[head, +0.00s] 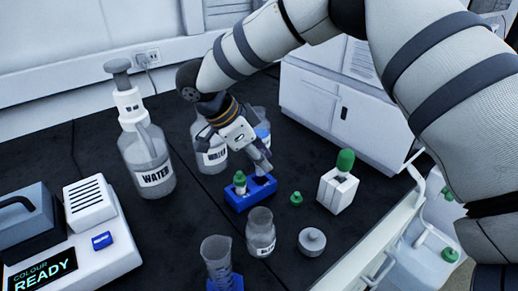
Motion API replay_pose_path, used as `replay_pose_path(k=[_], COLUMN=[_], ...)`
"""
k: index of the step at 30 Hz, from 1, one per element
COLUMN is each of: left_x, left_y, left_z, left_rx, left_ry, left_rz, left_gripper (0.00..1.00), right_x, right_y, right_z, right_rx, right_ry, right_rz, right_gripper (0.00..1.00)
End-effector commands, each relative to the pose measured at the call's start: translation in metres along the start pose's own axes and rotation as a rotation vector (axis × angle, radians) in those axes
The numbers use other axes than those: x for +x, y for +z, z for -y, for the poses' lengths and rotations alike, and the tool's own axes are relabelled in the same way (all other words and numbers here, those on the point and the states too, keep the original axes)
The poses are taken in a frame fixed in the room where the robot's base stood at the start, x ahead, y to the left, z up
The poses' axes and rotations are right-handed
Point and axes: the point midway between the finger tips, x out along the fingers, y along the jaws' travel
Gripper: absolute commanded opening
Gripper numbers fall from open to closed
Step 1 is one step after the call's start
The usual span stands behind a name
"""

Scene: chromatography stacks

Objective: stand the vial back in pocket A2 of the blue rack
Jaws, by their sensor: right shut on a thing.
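The blue rack (238,204) stands on the dark bench near the middle of the head view. A green-capped vial (240,183) stands in its left part. My right gripper (262,170) reaches down from above, with its fingertips at the right part of the rack. It is shut on the vial, which is mostly hidden by the fingers, so I cannot tell how deep it sits in a pocket. The pocket labels are too small to read. My left gripper is not in view.
A small green-capped item (296,198) and a white block with a green top (339,188) are right of the rack. Water bottles (147,160) stand left and behind.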

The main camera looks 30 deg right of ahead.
Motion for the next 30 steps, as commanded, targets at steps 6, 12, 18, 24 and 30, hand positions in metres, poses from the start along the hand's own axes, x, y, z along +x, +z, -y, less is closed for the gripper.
replay_pose_path(k=[6,12,18,24,30], left_x=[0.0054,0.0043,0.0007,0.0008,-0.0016], left_y=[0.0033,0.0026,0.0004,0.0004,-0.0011], left_z=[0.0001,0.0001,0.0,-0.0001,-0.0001], left_rx=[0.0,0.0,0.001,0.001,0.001], left_ry=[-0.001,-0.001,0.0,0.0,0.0], left_rz=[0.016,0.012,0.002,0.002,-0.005], left_gripper=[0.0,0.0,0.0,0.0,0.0], right_x=[0.0096,0.0082,0.0072,0.0082,0.0092], right_y=[0.0056,0.0048,0.0039,0.0045,0.0052], right_z=[-0.0003,-0.0002,0.0001,-0.0002,-0.0005], right_rx=[-0.002,0.0,0.001,0.0,0.0], right_ry=[0.0,-0.001,-0.002,-0.001,-0.001], right_rz=[0.0,0.001,0.001,0.001,0.001], right_gripper=[0.0,0.0,0.0,0.0,0.0])
